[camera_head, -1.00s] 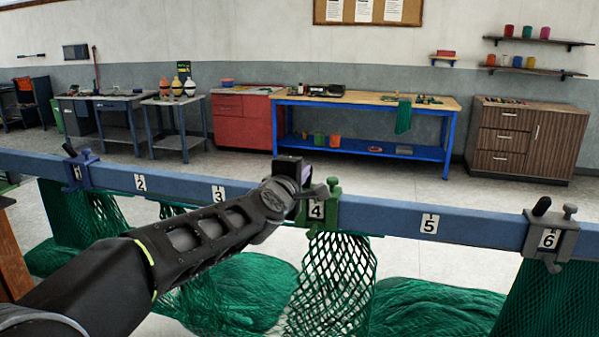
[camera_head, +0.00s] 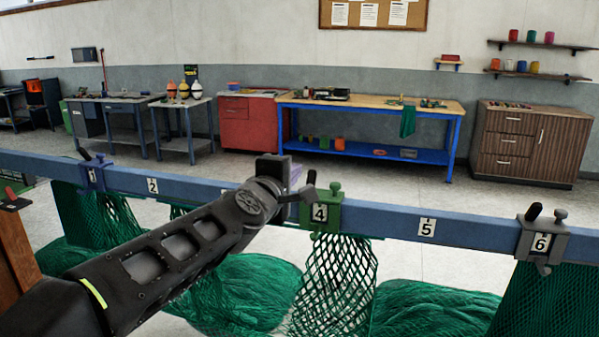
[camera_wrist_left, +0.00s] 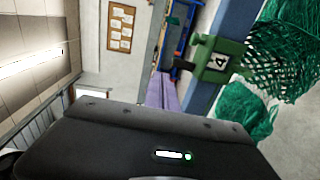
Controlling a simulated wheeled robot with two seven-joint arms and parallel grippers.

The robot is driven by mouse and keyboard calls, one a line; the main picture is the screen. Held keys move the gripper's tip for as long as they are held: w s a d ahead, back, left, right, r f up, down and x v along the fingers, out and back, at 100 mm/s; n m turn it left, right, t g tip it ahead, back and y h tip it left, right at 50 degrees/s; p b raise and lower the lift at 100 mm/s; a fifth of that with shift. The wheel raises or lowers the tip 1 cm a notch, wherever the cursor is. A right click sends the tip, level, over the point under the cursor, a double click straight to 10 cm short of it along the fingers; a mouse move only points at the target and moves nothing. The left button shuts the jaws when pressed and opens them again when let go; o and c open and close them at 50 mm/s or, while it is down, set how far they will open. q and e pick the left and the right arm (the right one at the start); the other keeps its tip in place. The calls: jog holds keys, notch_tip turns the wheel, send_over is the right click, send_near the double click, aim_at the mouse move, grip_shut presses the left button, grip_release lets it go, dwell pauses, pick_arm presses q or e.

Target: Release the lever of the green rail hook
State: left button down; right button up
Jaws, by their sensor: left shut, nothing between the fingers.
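The green rail hook (camera_head: 326,216), marked 4, clamps over the blue rail (camera_head: 390,222) and green net hangs below it. It also shows in the left wrist view (camera_wrist_left: 222,60). Its dark lever (camera_head: 310,188) appears to stand upright at the hook's left side, beside my gripper. My left gripper (camera_head: 296,176) is over the rail just left of the hook, its lilac fingers shut and empty. The fingers (camera_wrist_left: 161,88) point toward the rail in the wrist view. I cannot tell whether they touch the lever. My right gripper is not in view.
A purple-blue hook (camera_head: 94,176) marked 1 and a grey hook (camera_head: 541,240) marked 6 sit on the same rail. Green nets (camera_head: 425,308) lie on the floor below. A blue workbench (camera_head: 370,105) stands well behind. The rail around mark 5 is clear.

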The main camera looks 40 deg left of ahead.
pick_arm(q)
jog(key=shift+s+d+r, duration=0.25)
jog(key=shift+s+r, duration=0.1)
jog(key=shift+s, duration=0.3)
jog(key=shift+s+d+r, duration=0.25)
jog(key=shift+s+r, duration=0.05)
jog(key=shift+s, duration=0.35)
